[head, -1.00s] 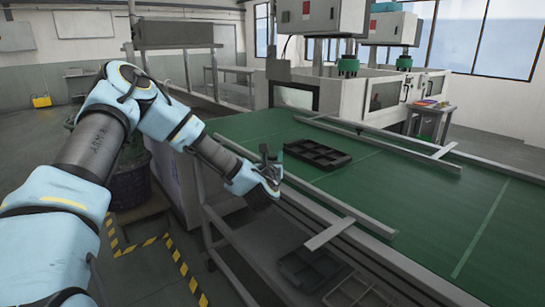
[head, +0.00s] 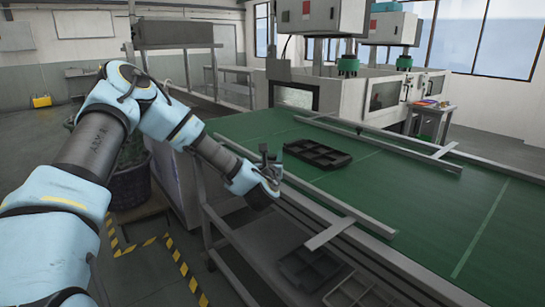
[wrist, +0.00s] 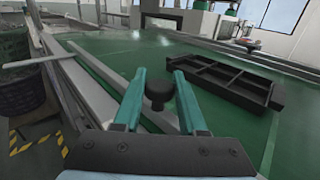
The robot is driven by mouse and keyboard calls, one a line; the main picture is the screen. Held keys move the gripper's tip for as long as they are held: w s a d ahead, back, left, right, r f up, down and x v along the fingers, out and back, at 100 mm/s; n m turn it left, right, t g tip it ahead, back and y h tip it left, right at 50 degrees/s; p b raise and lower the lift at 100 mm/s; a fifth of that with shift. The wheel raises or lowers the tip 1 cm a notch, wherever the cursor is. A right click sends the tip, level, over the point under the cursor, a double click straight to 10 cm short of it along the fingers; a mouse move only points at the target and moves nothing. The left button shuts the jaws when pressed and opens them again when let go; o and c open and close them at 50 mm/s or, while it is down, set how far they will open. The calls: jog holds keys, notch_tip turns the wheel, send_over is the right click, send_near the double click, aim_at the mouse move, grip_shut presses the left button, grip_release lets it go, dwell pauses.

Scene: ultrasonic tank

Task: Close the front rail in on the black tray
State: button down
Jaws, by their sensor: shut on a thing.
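The black tray (head: 318,154), a compartmented frame, lies flat on the green belt; it also shows in the wrist view (wrist: 228,84), right of my fingers. The front rail (head: 335,200) is a long grey bar along the near side of the belt, with a strip of bare belt between it and the tray. In the wrist view the rail (wrist: 95,66) runs under my fingers. My gripper (head: 271,163) is over the rail, left of the tray. Its teal fingers (wrist: 159,78) are shut on a black knob (wrist: 158,92).
A far rail (head: 385,146) lies across the belt beyond the tray. A flat grey bracket (head: 330,233) sticks out toward me from the near edge. Dark crates (head: 312,268) sit on a shelf below. The belt (head: 440,205) to the right is clear.

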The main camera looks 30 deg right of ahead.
dwell(0.4)
jog(key=d+b, duration=0.2)
jog(key=d, duration=0.1)
jog(key=w+d+b, duration=0.1)
jog(key=d+b, duration=0.2)
jog(key=d, duration=0.1)
jog(key=w+d+b, duration=0.1)
jog(key=d+b, duration=0.1)
jog(key=d, duration=0.1)
jog(key=shift+d+f, duration=0.15)
jog(key=shift+f, duration=0.05)
jog(key=shift+w+d+r+b, duration=0.1)
jog(key=shift+d+b, duration=0.2)
jog(key=shift+b, duration=0.05)
jog(key=shift+d+r, duration=0.1)
jog(key=shift+r, duration=0.15)
jog(key=shift+c, duration=2.4)
grip_release()
jog(key=shift+d+f, duration=0.1)
jog(key=shift+f, duration=0.05)
